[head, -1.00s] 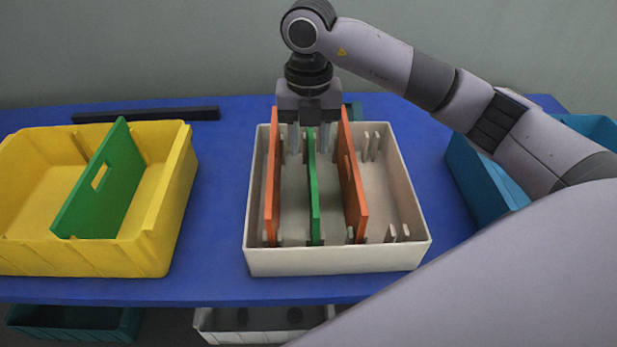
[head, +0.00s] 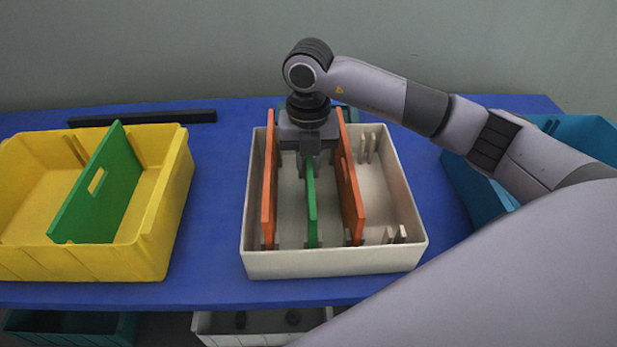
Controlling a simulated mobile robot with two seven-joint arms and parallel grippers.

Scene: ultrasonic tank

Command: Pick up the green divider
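A green divider (head: 312,215) stands upright in the middle of the white bin (head: 335,263), between two orange dividers, the left one (head: 269,195) and the right one (head: 350,190). My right gripper (head: 310,166) points down into the far part of the white bin. Its fingers are close together at the green divider and look shut on it, hiding its far end. A second green divider (head: 122,200) with a slot stands in the yellow bin (head: 90,264) on the left. My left gripper is not in view.
A blue bin (head: 476,190) stands at the right, partly behind my arm. A black bar (head: 140,118) lies at the back of the blue table (head: 215,220). The orange dividers stand close on both sides of the gripper. More bins sit below the table.

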